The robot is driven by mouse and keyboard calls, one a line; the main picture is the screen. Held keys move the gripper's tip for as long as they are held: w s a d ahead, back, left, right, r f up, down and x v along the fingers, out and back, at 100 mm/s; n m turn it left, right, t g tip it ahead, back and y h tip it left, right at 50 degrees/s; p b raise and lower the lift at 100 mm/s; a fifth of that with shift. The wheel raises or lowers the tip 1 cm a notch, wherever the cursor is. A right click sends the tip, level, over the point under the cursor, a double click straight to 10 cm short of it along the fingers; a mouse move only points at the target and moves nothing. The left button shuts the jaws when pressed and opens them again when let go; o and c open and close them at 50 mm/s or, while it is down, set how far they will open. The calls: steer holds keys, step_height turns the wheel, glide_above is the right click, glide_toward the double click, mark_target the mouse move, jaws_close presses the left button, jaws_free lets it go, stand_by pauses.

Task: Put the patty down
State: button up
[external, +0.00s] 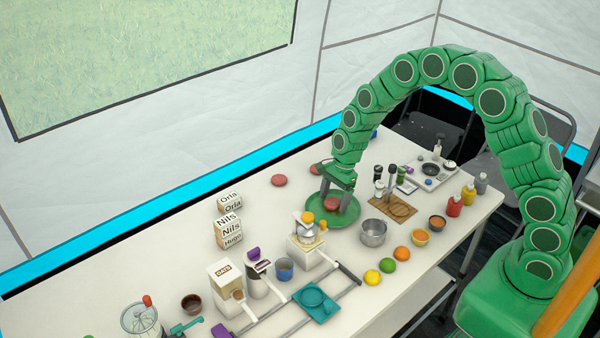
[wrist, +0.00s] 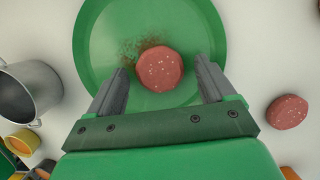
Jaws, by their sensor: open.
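A round reddish patty (wrist: 160,70) lies on a green plate (wrist: 104,22), beside a brown smear on the plate. The patty (external: 331,204) and the plate (external: 318,216) also show in the external view, under the end of my arm. My gripper (wrist: 166,78) is open, with one finger on each side of the patty and a visible gap to each finger. A second patty (wrist: 287,111) lies on the white table to the right in the wrist view. More patties lie behind the plate in the external view, one of them at the left (external: 279,180).
A metal pot (external: 373,232) stands close to the plate, with a wooden board (external: 392,208) beyond it. Bottles, bowls and fruit line the table's right side. Labelled boxes (external: 229,218) stand to the left. The table behind the boxes is mostly clear.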

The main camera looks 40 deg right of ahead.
steer(key=shift+r, duration=0.1)
steer(key=v, duration=1.1)
steer(key=s+d+r+n, duration=0.3)
steer(key=s+r+n, duration=0.2)
steer(key=s+r, duration=0.45)
steer(key=s+d+r+n+h, duration=0.1)
steer(key=s+n, duration=0.3)
steer(key=s, duration=0.7)
steer(key=s+d+r+n+g+h, duration=0.1)
steer(key=s+d+r+n, duration=0.3)
steer(key=s, duration=0.7)
steer(key=s+d+r+n+h, duration=0.1)
steer(key=s+n, duration=0.4)
steer(key=s, duration=0.6)
steer(key=shift+s+d+r+g, duration=0.4)
steer(key=shift+d+r, duration=0.3)
steer(key=shift+d, duration=0.45)
steer(key=shift+o, duration=0.5)
